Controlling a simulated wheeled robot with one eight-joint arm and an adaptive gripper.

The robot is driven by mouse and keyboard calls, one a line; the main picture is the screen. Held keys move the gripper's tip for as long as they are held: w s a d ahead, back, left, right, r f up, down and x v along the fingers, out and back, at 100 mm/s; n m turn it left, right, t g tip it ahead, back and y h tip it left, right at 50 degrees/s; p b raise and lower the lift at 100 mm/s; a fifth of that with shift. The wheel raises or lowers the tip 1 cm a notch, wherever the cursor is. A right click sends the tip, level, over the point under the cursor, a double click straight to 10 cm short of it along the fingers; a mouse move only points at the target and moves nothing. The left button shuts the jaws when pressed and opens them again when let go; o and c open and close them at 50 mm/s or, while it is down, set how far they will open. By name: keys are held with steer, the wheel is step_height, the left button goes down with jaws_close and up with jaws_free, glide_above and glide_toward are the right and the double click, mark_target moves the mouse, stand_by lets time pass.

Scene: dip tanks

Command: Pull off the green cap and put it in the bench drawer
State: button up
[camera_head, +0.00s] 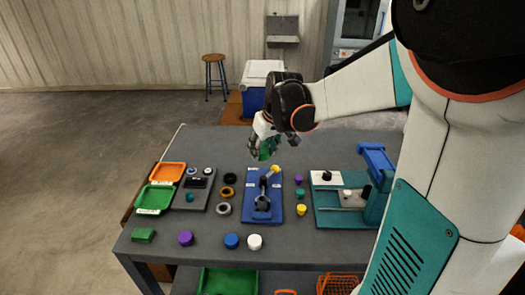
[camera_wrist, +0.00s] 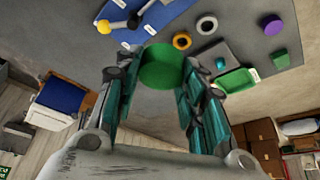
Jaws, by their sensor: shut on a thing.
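The green cap (camera_wrist: 162,66) is a short round cylinder between the fingers of my gripper (camera_wrist: 160,82) in the wrist view. In the head view my gripper (camera_head: 264,146) is over the rear middle of the grey bench, and the green cap (camera_head: 267,152) shows at its fingertips, partly hidden by them. The cap looks clear of the blue board (camera_head: 263,214) with its grey fixture and yellow knob. I cannot make out the bench drawer in either view.
On the grey bench (camera_head: 190,248) stand an orange tray (camera_head: 168,166), a green tray (camera_head: 145,211), a teal fixture (camera_head: 375,180) at right, and several loose caps and rings. A green bin (camera_head: 211,291) and an orange basket (camera_head: 340,284) sit below the front edge.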

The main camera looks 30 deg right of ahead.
steer(key=shift+r+p, duration=1.25)
steer(key=shift+r, duration=0.55)
steer(key=shift+f, duration=0.1)
